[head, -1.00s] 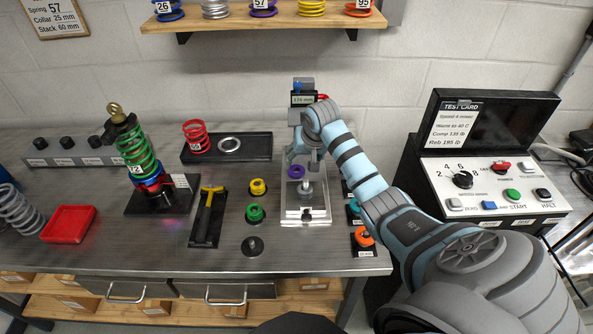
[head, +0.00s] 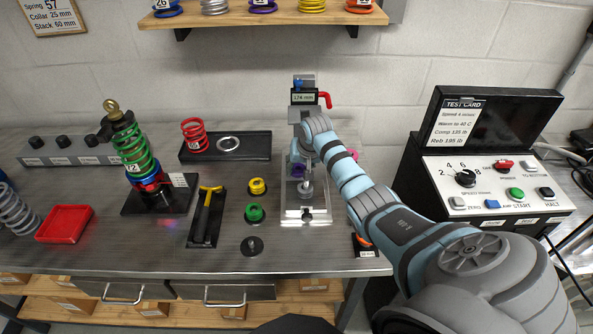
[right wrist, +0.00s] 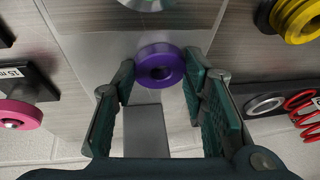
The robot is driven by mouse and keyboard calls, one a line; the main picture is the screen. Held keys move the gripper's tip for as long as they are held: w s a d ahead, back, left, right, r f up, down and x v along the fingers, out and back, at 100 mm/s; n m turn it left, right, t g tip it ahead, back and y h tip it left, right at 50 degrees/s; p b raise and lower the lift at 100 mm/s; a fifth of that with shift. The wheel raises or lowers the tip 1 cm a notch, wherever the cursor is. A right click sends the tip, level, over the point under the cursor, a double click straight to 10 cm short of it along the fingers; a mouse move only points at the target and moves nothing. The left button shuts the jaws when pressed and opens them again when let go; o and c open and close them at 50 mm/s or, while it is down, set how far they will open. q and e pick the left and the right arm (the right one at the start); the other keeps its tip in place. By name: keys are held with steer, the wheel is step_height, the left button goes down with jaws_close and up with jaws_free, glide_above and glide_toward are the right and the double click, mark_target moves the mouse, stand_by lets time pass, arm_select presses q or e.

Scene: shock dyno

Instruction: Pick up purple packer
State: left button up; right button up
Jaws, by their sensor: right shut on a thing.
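The purple packer (head: 298,171) is a small thick ring at the measuring stand (head: 304,215), above the stand's light base plate. In the right wrist view the purple packer (right wrist: 160,66) sits between the two green-padded fingertips. My right gripper (head: 297,164) is shut on it; the gripper (right wrist: 160,75) shows both fingers at the ring's sides. My right arm hides part of the area behind and to the right of the stand. My left gripper is not in view.
Left of the stand are a yellow packer (head: 257,186), a green packer (head: 255,213) and a yellow-handled tool (head: 207,212). A pink packer (head: 352,154) and an orange packer (head: 362,240) are partly hidden by my arm. The control box (head: 498,185) stands at right.

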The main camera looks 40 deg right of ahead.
steer(key=shift+r, duration=0.3)
steer(key=shift+s+d+r, duration=0.1)
steer(key=shift+d+r, duration=0.15)
steer(key=s+d, duration=0.2)
steer(key=d, duration=0.1)
steer(key=s+d, duration=0.5)
steer(key=d, duration=0.2)
steer(key=shift+s+d+r+b, duration=0.1)
steer(key=shift+s+r+b, duration=0.15)
steer(key=shift+s+b, duration=0.15)
step_height(320, 180, up, 13)
steer(key=p, duration=0.1)
steer(key=shift+r, duration=0.2)
steer(key=shift+w, duration=0.1)
